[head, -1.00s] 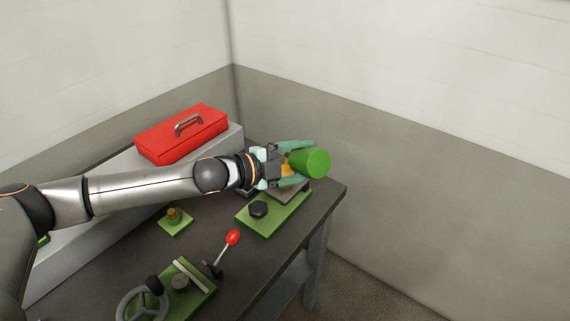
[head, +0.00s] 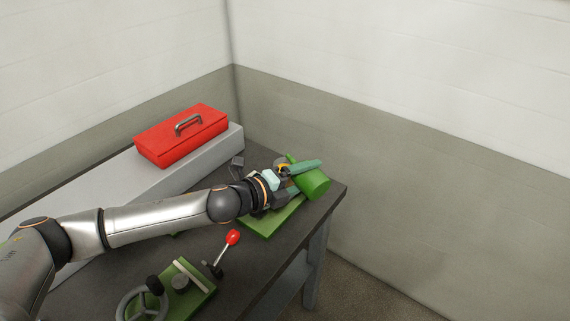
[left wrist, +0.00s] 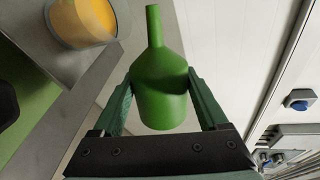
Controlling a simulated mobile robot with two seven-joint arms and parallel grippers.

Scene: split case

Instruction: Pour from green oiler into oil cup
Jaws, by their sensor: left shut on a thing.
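My left gripper (head: 303,177) is shut on the green oiler (head: 315,184), near the far right end of the bench. The oiler is tilted, with its wide base toward the lower right and its thin spout toward the upper left in the head view. In the left wrist view the oiler (left wrist: 162,95) sits between both fingers. The oil cup (head: 280,162) is partly hidden behind the gripper. The left wrist view shows the cup (left wrist: 86,22) with amber inside, left of the spout tip and apart from it in the picture. No stream shows. My right gripper is out of view.
A red toolbox (head: 182,137) stands on a grey ledge (head: 105,195) at the back. A red-knobbed lever (head: 232,238) and a green fixture with a handwheel (head: 190,292) are at the front. A green plate (head: 262,222) lies below the gripper.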

